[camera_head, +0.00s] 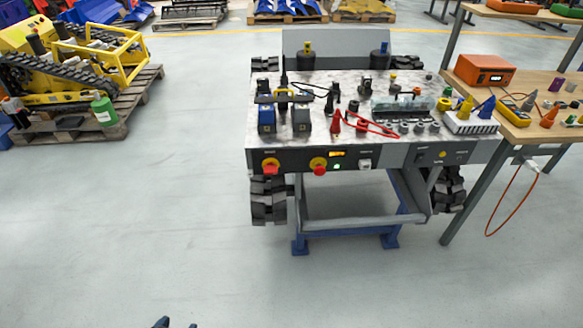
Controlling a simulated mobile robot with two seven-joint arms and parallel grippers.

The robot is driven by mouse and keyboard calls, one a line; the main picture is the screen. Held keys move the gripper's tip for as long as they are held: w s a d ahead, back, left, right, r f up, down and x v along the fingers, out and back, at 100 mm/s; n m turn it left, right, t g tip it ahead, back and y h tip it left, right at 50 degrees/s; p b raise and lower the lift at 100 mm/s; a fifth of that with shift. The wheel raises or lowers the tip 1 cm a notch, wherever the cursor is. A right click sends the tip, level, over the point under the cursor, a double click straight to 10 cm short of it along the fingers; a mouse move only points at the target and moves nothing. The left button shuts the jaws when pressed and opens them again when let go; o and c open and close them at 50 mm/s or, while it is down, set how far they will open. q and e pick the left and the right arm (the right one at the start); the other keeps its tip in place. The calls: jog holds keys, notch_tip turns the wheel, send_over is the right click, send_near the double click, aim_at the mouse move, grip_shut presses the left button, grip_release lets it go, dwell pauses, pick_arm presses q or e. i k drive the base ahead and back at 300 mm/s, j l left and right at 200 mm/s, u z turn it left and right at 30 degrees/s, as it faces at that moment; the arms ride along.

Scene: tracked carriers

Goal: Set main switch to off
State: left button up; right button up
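A tracked carrier (395,155) stands on a blue stand ahead of me, with a control panel along its front edge. Two red knobs on yellow plates sit on the panel: a left one (270,167) and a right one (318,167). I cannot read their labels, so I cannot tell which is the main switch or how either is set. A small lit display (337,154) and a green light (337,166) are beside the right knob. Only the dark tips of my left gripper (176,322) show at the bottom edge, far from the panel. My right gripper is not in view.
The carrier's top holds several tools, cables and connectors. A wooden workbench (545,130) with an orange case (485,70) stands close at the right, with an orange cable hanging below it. A yellow tracked machine (65,65) sits on a pallet at the left. The floor in front is clear.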

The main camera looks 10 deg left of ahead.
aim_at(271, 169)
jog(key=i+j+z, duration=0.1)
jog(key=j, duration=0.3)
jog(key=i+j, duration=0.1)
jog(key=j, duration=0.35)
jog(key=i+j+z, duration=0.15)
jog(key=j, duration=0.25)
jog(key=k, duration=0.05)
